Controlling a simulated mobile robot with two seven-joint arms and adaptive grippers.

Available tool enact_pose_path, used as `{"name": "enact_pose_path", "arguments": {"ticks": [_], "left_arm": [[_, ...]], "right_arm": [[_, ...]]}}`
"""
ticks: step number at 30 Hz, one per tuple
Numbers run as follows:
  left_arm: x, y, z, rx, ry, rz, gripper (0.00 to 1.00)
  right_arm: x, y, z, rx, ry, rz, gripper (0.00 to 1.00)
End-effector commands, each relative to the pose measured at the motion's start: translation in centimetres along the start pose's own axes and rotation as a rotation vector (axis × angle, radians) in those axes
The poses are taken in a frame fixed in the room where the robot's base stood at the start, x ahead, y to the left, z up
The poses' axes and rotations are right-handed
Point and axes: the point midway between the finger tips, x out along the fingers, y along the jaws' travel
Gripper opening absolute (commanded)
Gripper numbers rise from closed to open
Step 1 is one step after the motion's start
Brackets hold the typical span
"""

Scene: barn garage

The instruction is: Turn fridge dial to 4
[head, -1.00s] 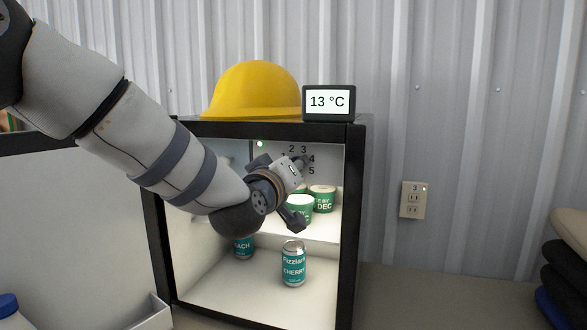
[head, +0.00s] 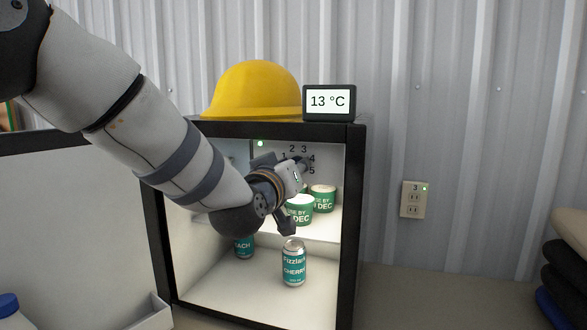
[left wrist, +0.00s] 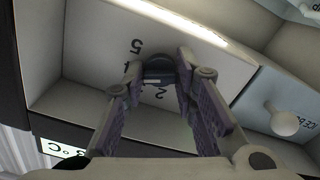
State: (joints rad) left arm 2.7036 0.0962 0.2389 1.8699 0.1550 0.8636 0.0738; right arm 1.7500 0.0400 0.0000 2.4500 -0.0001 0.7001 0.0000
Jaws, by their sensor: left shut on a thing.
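The fridge dial (left wrist: 158,70) is a small dark knob on the back wall inside the open fridge (head: 355,200). My left gripper (head: 303,165) reaches into the fridge and covers the dial in the head view. In the left wrist view, the left gripper (left wrist: 160,76) is shut on the dial, one finger on each side. The dial's pointer cannot be made out. A display (head: 328,101) on top reads 13 °C. My right gripper is not in view.
A yellow hard hat (head: 252,90) sits on the fridge top. Green-labelled tubs (head: 322,197) stand on the shelf just below the gripper. A wall outlet (head: 413,199) is at the right.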

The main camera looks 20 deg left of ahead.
Motion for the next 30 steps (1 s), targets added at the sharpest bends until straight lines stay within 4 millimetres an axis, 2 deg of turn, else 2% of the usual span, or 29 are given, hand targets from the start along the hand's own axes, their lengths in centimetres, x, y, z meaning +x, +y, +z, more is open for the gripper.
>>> {"name": "enact_pose_path", "arguments": {"ticks": [2, 3, 5, 13, 16, 24, 30], "left_arm": [[0.0, 0.0, -0.2, -0.001, 0.004, -0.001, 0.00], [0.0, 0.0, -0.2, -0.001, 0.004, -0.001, 0.35], [0.0, 0.0, -0.2, -0.001, 0.004, -0.001, 0.46], [0.0, 0.0, -0.1, -0.001, 0.001, 0.000, 0.46], [-1.0, 0.0, -0.1, -0.001, 0.000, 0.000, 0.46], [-8.1, 0.0, -0.1, -0.001, 0.002, 0.000, 0.46], [-11.4, -0.1, 0.0, -0.006, 0.001, -0.001, 0.46]], "right_arm": [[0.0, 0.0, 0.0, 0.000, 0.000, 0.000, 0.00], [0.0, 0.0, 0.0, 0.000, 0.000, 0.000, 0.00], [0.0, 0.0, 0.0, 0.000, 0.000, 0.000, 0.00], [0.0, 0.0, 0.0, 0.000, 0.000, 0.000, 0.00], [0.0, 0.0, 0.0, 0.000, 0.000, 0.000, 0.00], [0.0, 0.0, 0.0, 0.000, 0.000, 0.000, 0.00], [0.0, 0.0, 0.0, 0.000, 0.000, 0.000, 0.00]]}}
